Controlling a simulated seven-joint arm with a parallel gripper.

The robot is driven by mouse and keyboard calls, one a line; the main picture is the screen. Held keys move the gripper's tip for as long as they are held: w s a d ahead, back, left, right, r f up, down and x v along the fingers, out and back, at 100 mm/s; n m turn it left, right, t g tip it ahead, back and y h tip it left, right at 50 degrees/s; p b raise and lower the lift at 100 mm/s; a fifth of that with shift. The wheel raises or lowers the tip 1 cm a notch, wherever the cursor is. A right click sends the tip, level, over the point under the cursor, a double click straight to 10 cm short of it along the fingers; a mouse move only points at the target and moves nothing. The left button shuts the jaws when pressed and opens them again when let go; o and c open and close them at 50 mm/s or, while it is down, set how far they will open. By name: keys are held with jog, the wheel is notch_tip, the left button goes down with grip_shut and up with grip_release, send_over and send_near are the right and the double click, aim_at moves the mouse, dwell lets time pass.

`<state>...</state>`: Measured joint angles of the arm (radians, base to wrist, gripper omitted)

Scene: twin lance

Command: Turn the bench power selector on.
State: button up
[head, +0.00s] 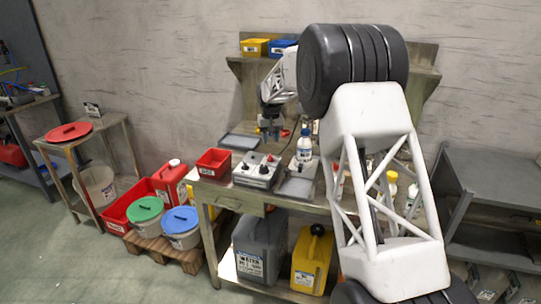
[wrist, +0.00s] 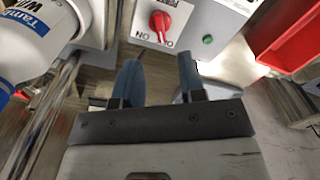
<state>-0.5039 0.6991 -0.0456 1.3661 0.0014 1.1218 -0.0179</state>
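The power selector is a red rotary knob (wrist: 160,22) on a light grey control box (wrist: 188,14), at the top of the wrist view. In the head view my gripper (head: 270,134) hangs above and behind the box.
A white bottle (head: 304,146) stands close right of the box; it fills the upper left of the wrist view (wrist: 36,42). A red bin (head: 213,163) is left of the box. A grey tray (head: 239,141) lies behind. My arm covers the bench's right part.

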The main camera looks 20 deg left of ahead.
aim_at(271, 158)
jog(key=shift+w+f, duration=0.1)
jog(key=shift+f, duration=0.05)
dwell(0.3)
jog(key=shift+f, duration=3.8)
grip_shut()
